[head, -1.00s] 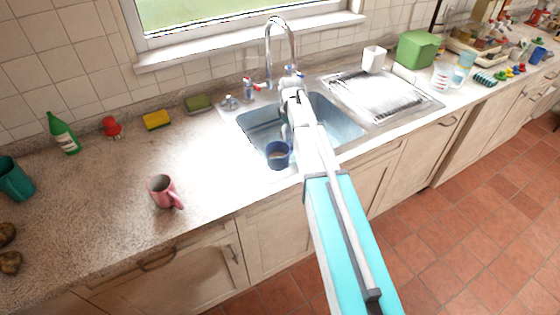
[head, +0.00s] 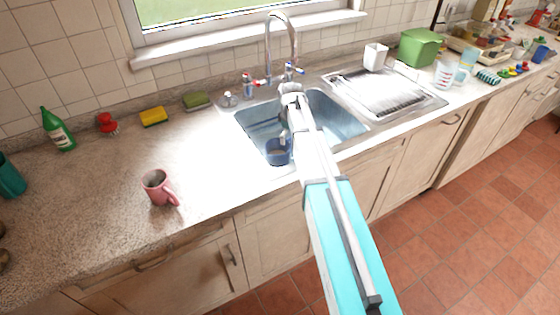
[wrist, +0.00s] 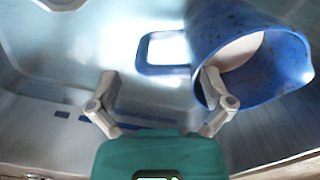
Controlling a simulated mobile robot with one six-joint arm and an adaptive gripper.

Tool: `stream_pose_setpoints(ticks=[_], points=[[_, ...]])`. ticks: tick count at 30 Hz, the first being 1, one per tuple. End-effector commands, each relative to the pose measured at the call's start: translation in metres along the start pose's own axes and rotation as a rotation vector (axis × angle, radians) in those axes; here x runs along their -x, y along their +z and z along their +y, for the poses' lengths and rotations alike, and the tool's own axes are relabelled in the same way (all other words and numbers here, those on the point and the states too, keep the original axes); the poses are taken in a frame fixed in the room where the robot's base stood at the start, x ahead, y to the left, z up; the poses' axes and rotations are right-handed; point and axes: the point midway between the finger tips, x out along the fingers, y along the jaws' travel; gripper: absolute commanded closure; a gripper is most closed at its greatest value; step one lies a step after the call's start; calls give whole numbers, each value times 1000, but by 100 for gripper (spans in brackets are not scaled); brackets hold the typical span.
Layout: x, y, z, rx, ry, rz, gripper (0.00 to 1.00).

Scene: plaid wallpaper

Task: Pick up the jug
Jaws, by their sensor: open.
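The blue jug (head: 278,154) stands in the near left part of the sink, partly behind my arm. In the wrist view the jug (wrist: 262,84) is at the upper right, with its open mouth, a pale patch inside and its spout to the right. Its loop handle (wrist: 163,71) points left and lies ahead of the space between my fingers. My gripper (wrist: 159,78) is open and empty. Its right finger overlaps the jug's rim in the picture; whether they touch I cannot tell. In the head view my gripper (head: 284,137) is close to the jug, mostly hidden by the arm.
The metal sink (head: 340,115) has walls around the jug, and a tap (head: 281,40) rises behind it. A pink mug (head: 158,187) stands on the counter to the left. A ribbed drainboard (head: 385,95) is at the right. The counter near the mug is clear.

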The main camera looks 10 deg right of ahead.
Motion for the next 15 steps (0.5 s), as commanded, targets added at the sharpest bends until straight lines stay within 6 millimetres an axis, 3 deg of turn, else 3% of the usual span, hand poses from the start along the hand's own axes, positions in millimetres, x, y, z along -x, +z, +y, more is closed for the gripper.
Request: stream_pose_setpoints(ticks=[3, 15], points=[[-8, 0, 0, 0, 0, 0, 0], [-9, 0, 0, 0, 0, 0, 0]])
